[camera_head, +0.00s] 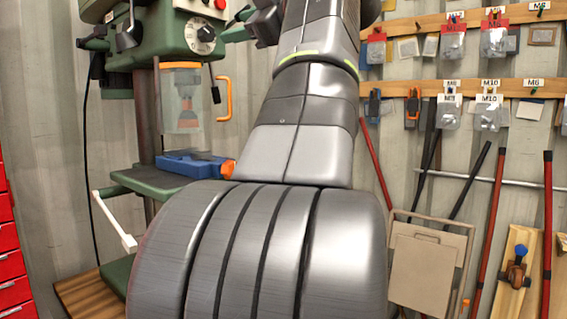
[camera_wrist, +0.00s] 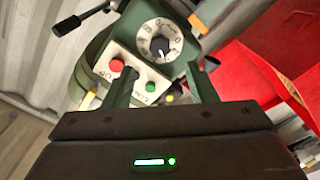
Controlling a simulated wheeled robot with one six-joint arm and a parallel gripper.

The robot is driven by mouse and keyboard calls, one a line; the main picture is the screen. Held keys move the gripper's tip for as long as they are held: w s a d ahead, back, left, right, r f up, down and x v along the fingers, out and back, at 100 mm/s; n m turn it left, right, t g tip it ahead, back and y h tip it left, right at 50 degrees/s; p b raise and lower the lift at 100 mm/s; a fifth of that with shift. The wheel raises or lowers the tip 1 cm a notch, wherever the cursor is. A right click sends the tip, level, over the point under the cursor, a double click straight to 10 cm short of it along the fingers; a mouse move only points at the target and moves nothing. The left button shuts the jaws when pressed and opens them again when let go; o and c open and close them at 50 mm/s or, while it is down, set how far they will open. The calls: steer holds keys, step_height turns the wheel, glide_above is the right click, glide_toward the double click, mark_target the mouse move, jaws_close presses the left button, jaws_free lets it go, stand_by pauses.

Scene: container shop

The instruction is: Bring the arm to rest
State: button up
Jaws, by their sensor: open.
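My gripper (camera_wrist: 160,70) is open, with its two dark green fingers apart and nothing held between them. It points at the front of a green drill press (camera_head: 165,45), whose dial and red and green buttons show between and beyond the fingers in the wrist view (camera_wrist: 160,45). In the head view my arm rises through the middle, and the dark gripper shows in part at the top, just right of the drill press head. I cannot tell how wide the gap to the press is.
A blue vise (camera_head: 188,163) sits on the press table. A red cabinet (camera_wrist: 262,75) shows at right in the wrist view, and red drawers (camera_head: 12,240) stand at far left in the head view. Wooden rails (camera_head: 420,92) with bagged parts and long-handled tools line the right wall.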

mark_target(210, 34)
steer(key=shift+x, duration=3.9)
steer(key=shift+v, duration=6.7)
steer(key=x, duration=1.4)
steer(key=shift+a, duration=0.15)
steer(key=m+p, duration=0.1)
steer(key=m, duration=0.1)
steer(key=shift+r+m+p, duration=0.2)
steer(key=shift+m+p, duration=0.2)
steer(key=m+p, duration=0.1)
steer(key=m, duration=0.3)
steer(key=shift+p, duration=0.4)
steer(key=shift+f+m, duration=0.15)
steer(key=shift+m, duration=0.75)
steer(key=shift+d, duration=0.2)
